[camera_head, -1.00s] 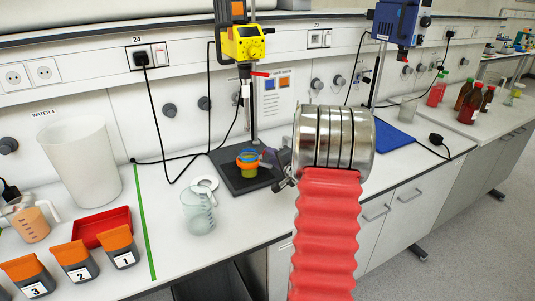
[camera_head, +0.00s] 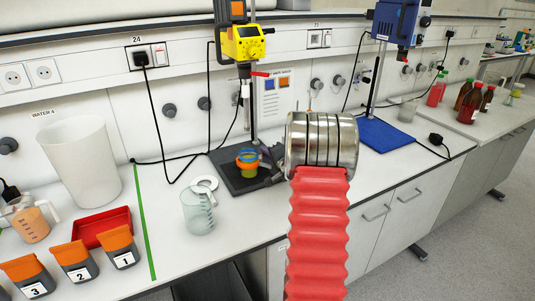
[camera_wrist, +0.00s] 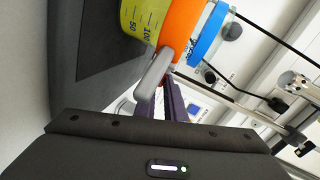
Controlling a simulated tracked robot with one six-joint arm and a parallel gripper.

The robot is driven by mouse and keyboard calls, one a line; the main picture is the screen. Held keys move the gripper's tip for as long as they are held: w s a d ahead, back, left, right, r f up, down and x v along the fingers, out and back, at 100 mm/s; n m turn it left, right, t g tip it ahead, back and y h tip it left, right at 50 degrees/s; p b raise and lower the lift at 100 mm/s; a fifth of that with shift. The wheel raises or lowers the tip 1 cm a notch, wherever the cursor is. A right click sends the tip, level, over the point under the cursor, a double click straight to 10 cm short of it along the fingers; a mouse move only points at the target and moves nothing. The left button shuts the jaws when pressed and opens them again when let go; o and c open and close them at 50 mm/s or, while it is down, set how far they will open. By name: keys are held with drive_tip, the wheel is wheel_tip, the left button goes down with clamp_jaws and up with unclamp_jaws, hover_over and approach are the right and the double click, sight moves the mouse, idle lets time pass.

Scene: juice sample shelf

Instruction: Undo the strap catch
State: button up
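A yellow-green cup (camera_head: 248,170) with an orange band and a blue ring at its top stands on the black stand base (camera_head: 226,184). A light grey, rounded lever (camera_wrist: 155,70) juts from the band and looks like the strap catch. My gripper (camera_head: 268,167) is just right of the cup. Its dark purple fingers (camera_wrist: 170,106) are close by the lever; their gap and any contact are unclear.
The yellow stirrer (camera_head: 242,43) hangs over the cup on its stand rod. A blue plate (camera_head: 384,136) lies to the right. Black cables run behind.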

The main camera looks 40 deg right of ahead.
clamp_jaws()
drive_tip(key=shift+s+f+m+g+h, duration=0.1)
drive_tip(key=shift+s+m+g+h, duration=0.2)
drive_tip(key=shift+m+h, duration=0.55)
drive_tip(key=o, duration=0.5)
unclamp_jaws()
drive_tip(key=shift+w, duration=0.1)
drive_tip(key=v, duration=1.4)
drive_tip(key=shift+w, duration=0.1)
